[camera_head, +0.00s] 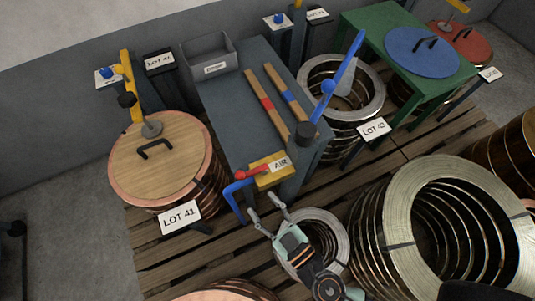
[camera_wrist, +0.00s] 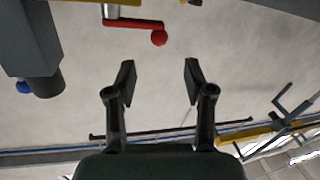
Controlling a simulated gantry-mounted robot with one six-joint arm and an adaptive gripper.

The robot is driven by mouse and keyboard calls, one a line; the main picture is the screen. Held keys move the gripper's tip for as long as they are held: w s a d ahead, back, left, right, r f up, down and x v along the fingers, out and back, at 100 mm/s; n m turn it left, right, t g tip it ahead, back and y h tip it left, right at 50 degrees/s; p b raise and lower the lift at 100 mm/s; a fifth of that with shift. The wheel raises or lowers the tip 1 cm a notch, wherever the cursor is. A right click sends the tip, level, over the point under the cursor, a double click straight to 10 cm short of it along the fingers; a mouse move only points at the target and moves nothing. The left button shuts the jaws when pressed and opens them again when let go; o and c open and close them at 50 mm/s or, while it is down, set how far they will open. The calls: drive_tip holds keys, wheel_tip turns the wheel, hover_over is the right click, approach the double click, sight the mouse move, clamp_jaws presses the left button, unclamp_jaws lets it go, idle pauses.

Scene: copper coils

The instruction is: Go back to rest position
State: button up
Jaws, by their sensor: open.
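My gripper (camera_head: 268,212) is low in the middle of the head view, above a small silver coil (camera_head: 334,240) on the slatted floor. Its two fingers are spread apart with nothing between them. In the wrist view my gripper (camera_wrist: 158,82) is also open and empty, with a pale surface beyond the fingertips. A yellow AIR box (camera_head: 262,177) with a red lever (camera_head: 245,174) sits just beyond the fingers at the bench end. The red lever's knob (camera_wrist: 158,38) shows above the fingers in the wrist view. I cannot tell the exact gap between fingers and box.
A blue hooked handle (camera_head: 234,198) is left of the fingers. The grey bench (camera_head: 235,110) holds two wooden bars (camera_head: 285,92). A wood-lidded copper coil (camera_head: 185,165) stands left, a large coil (camera_head: 400,225) right.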

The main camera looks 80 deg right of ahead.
drive_tip(key=shift+s+a+r, duration=0.1)
drive_tip(key=shift+s+a, duration=0.2)
drive_tip(key=shift+s, duration=0.05)
idle(0.4)
